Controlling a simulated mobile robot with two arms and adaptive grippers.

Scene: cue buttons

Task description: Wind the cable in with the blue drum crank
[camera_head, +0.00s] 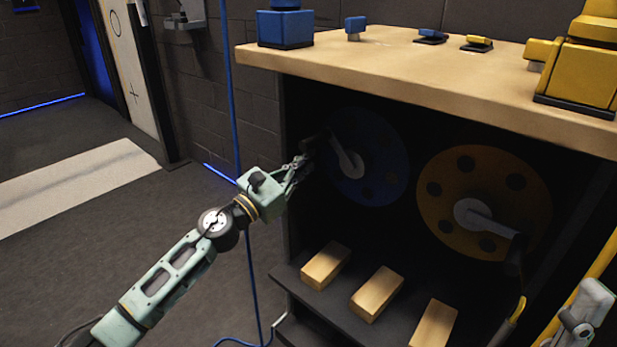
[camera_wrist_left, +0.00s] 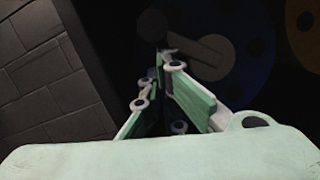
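The blue drum (camera_head: 378,165) is set in the dark recess under the wooden counter, and its grey crank arm (camera_head: 346,158) points up and left to a dark handle. In the left wrist view the crank arm (camera_wrist_left: 195,52) shows beyond the fingers, with the blue drum (camera_wrist_left: 232,85) behind it. My left gripper (camera_head: 303,165) is at the handle end of the crank; its fingers (camera_wrist_left: 160,75) come close together there. Whether they touch or enclose the dark handle is hard to see. My right gripper (camera_head: 577,328) shows partly at the lower right, away from the blue drum.
A yellow drum (camera_head: 480,203) with its own crank is to the right of the blue one. Several wooden blocks (camera_head: 376,294) lie on the dark shelf below. The counter (camera_head: 400,70) overhangs the drums. A blue cable (camera_head: 233,110) runs down on the left, behind my left arm.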

